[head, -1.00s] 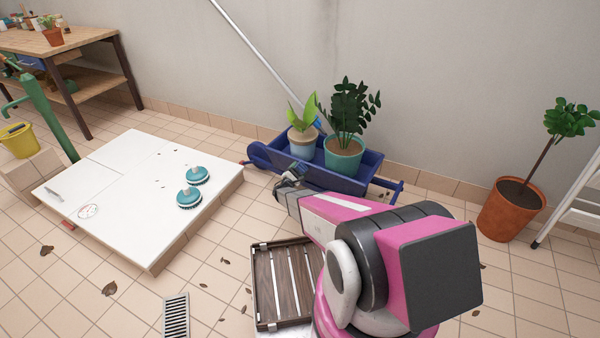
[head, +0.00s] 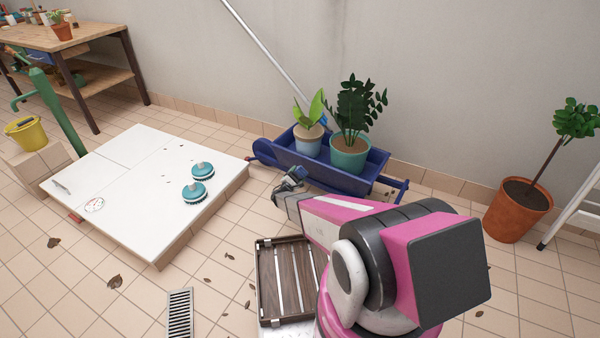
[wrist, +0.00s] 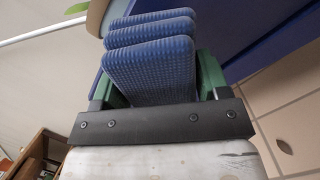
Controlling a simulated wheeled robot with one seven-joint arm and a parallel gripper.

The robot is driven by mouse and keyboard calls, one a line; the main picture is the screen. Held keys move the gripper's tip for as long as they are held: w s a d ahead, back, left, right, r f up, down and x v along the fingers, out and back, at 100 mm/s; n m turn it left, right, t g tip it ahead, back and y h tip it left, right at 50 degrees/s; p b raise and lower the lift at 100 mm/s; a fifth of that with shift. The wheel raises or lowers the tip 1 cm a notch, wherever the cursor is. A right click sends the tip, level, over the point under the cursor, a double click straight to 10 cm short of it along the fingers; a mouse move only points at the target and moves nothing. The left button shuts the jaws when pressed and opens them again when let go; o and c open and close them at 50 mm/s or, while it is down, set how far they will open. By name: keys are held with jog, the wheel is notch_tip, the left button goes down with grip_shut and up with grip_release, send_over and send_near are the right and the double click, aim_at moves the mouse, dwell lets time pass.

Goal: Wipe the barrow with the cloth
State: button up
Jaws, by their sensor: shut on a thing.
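The blue barrow (head: 325,172) stands on the tiled floor against the back wall and holds two potted plants. My gripper (head: 292,181) is in front of the barrow's left part. In the wrist view my gripper (wrist: 152,85) is shut on a folded blue textured cloth (wrist: 150,62), with green parts of the jaws on both sides. The barrow's blue side (wrist: 240,30) shows close behind and to the right of the cloth. I cannot tell whether the cloth touches it. My arm hides some of the floor in front of the barrow.
A white low platform (head: 135,220) with two teal scrub brushes (head: 199,181) lies to the left. A slatted wooden crate (head: 283,280) is on the floor in front. A terracotta pot (head: 517,210) and a white ladder stand at right. A pole (head: 265,50) leans on the wall.

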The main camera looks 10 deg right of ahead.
aim_at(296, 176)
jog(key=shift+s+a, duration=0.2)
jog(key=shift+v, duration=1.4)
jog(key=shift+f, duration=0.1)
